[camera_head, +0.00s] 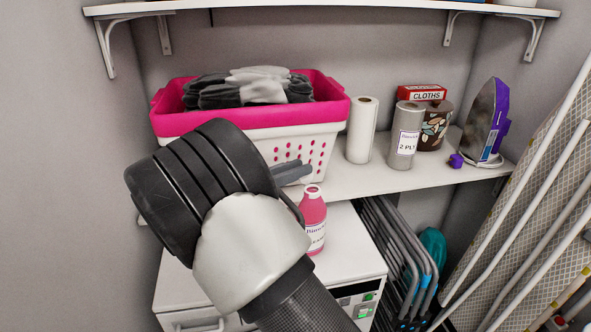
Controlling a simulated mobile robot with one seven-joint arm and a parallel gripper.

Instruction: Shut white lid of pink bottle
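The pink bottle (314,222) stands upright on the white appliance, below the shelf, with a label on its front. Its white lid (312,190) shows at the top of the neck; it is too small to tell how far open it is. My gripper (298,173) is up and slightly left of the lid in the picture, its grey fingers pointing right. It appears apart from the bottle. My arm hides the gripper's base and the bottle's left edge. The gap between the fingers is not clear.
The white appliance (343,248) has bare top around the bottle. Folded racks (400,260) stand to the right.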

